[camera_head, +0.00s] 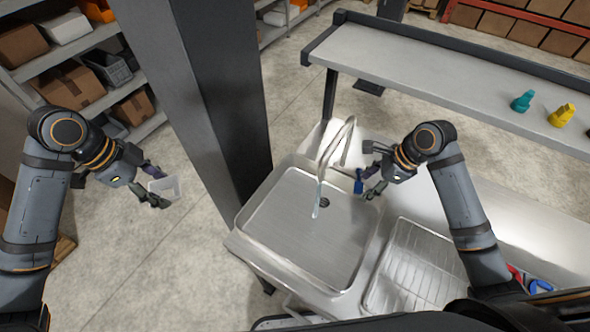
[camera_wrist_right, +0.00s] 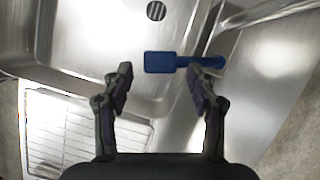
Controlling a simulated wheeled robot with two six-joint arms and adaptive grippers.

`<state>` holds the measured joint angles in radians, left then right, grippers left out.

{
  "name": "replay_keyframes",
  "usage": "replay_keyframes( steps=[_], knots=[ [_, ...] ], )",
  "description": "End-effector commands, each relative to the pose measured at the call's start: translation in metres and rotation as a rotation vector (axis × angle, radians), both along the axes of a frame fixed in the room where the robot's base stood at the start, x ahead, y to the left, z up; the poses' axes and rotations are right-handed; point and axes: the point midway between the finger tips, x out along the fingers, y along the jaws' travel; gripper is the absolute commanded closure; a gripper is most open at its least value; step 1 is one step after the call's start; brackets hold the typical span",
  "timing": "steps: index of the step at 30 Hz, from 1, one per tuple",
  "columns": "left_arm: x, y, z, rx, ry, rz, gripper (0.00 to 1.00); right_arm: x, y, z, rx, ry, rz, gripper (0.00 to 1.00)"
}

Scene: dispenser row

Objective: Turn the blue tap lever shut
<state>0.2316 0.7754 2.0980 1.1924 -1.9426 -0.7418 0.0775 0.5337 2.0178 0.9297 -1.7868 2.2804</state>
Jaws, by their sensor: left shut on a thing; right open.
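The blue tap lever (camera_head: 359,182) is beside the curved metal tap (camera_head: 335,145) at the sink's back right. A pale blue stream of water (camera_head: 316,200) shows below the spout. My right gripper (camera_head: 370,173) is open right by the lever. In the right wrist view the lever (camera_wrist_right: 185,63) lies crosswise just beyond the open fingertips of the right gripper (camera_wrist_right: 158,76); I cannot tell if they touch. My left gripper (camera_head: 160,188) is shut on a clear container (camera_head: 168,187), held out left of the sink and the column.
The sink basin (camera_head: 290,235) has a wire drying rack (camera_head: 415,265) to its right. A dark column (camera_head: 215,110) stands between my left gripper and the sink. A shelf (camera_head: 440,75) behind holds a teal bottle (camera_head: 522,101) and a yellow bottle (camera_head: 562,115).

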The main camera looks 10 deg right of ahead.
Motion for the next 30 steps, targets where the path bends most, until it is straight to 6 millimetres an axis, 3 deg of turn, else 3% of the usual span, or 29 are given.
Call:
replay_keyframes(
  steps=[8, 21, 30],
  knots=[
    [0.0000, -0.0001, 0.0001, 0.000, 0.000, 0.000, 0.59, 0.0003, 0.0005, -0.0015, 0.000, 0.000, 0.000, 0.43],
    [0.0000, 0.0000, -0.0001, 0.000, 0.000, 0.000, 0.59, -0.0005, 0.0004, -0.0022, 0.000, 0.003, 0.000, 1.00],
    [0.0001, 0.0000, 0.0034, 0.000, 0.000, 0.000, 0.59, -0.0023, -0.0034, -0.0027, -0.001, 0.009, 0.003, 1.00]
  ],
)
